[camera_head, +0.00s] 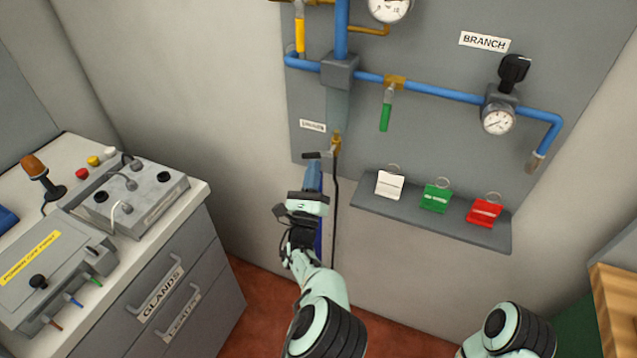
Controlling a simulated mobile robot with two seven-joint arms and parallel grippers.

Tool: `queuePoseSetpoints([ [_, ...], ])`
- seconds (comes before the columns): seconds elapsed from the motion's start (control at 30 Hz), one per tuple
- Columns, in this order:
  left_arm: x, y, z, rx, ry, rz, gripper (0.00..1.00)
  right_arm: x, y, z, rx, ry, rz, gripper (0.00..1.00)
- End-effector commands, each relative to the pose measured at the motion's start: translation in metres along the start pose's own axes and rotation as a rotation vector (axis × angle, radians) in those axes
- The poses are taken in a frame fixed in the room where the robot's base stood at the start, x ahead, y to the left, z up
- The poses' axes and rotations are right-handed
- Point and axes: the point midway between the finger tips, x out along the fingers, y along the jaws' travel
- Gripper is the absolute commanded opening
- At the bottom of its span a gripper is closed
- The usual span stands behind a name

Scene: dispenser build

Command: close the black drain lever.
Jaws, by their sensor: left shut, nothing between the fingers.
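The black drain lever (318,155) is on the small brass drain valve (336,145) below the clear bowl, on the grey panel. The lever points left, roughly level, across the drain line. My left gripper (314,178) is just below the lever, with its fingers pointing up toward it. It is shut and empty; I cannot tell whether its tips touch the lever. A black hose runs down from the valve, to the right of the gripper. My right arm shows at the bottom right, but its gripper is out of view.
A shelf (430,221) with white, green and red tags juts out right of the drain. A green lever (385,111) hangs above it. A bench with grey boxes and drawers (170,290) stands at the left. A wooden edge (615,300) is at the far right.

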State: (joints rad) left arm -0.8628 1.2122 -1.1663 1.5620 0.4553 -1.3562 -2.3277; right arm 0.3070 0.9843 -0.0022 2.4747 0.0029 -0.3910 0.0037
Motion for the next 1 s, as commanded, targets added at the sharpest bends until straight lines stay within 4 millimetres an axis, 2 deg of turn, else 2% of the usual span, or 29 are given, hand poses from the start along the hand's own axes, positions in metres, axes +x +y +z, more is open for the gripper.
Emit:
queuePoseSetpoints([
  [0.1,0.001,0.004,0.002,0.085,-0.001,-0.057,0.00,0.011,0.002,-0.006,-0.002,0.016,-0.003,0.00],
  [0.33,0.006,0.008,0.009,0.214,-0.001,-0.144,0.00,0.020,0.003,-0.014,-0.004,0.040,-0.008,0.00],
  [1.0,0.012,0.010,0.018,0.207,-0.003,-0.138,0.00,0.026,0.003,-0.019,-0.006,0.054,-0.012,0.00],
])
